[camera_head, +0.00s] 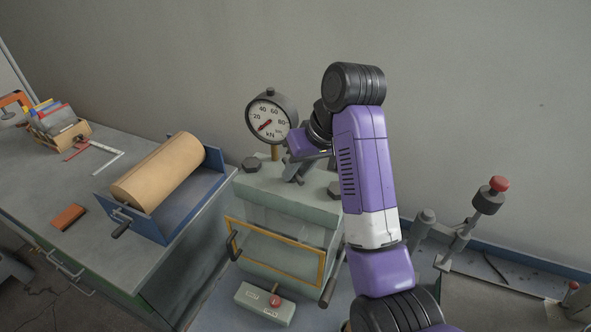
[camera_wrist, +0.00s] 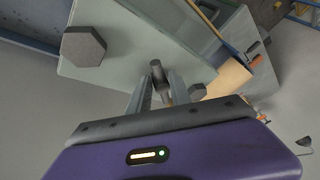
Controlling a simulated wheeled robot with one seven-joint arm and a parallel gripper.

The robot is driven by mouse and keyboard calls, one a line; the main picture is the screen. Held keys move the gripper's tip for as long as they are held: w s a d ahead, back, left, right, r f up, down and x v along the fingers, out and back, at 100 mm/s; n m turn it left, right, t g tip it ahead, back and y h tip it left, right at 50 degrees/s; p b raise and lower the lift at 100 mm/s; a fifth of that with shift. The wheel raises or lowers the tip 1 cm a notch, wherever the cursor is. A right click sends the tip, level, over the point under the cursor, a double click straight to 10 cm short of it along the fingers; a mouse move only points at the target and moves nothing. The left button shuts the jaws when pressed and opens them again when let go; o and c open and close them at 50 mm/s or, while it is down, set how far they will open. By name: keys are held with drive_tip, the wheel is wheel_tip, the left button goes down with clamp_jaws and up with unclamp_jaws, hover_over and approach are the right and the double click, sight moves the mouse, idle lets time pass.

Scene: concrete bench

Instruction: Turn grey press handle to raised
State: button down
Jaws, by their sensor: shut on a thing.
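The press (camera_head: 285,205) stands in the middle of the head view, a pale green-grey block with dark hex bolts on top. My gripper (camera_head: 296,174) is over the press top, just in front of the gauge. In the wrist view my gripper's fingers (camera_wrist: 160,93) are closed around a short grey rod, the grey press handle (camera_wrist: 157,70). Its rounded end shows beyond the fingertips, between two hex bolts (camera_wrist: 83,46). In the head view my gripper and arm hide most of the handle, so its angle is hard to tell.
A dial gauge (camera_head: 271,117) stands close behind my gripper. A yellow-framed guard (camera_head: 276,262) is on the press front, with a red-knobbed switch box (camera_head: 265,302) below. A blue tray (camera_head: 206,186) with a tan roll lies left. A red-topped post (camera_head: 489,196) stands right.

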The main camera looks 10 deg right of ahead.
drive_tip(key=n, duration=0.1)
drive_tip(key=n+g, duration=0.1)
drive_tip(key=n, duration=0.1)
drive_tip(key=n+y, duration=0.1)
drive_tip(key=shift+w+d+n, duration=0.25)
drive_tip(key=shift+d+n, duration=0.05)
drive_tip(key=shift+w+n+g+y, duration=0.15)
drive_tip(key=shift+n+g+y, duration=0.15)
drive_tip(key=shift+n+g, duration=0.95)
drive_tip(key=shift+n+t, duration=0.25)
drive_tip(key=shift+n, duration=0.3)
drive_tip(key=c, duration=1.2)
unclamp_jaws()
drive_tip(key=shift+d+r, duration=0.3)
drive_tip(key=shift+r, duration=0.05)
drive_tip(key=v, duration=0.6)
drive_tip(key=shift+r, duration=0.4)
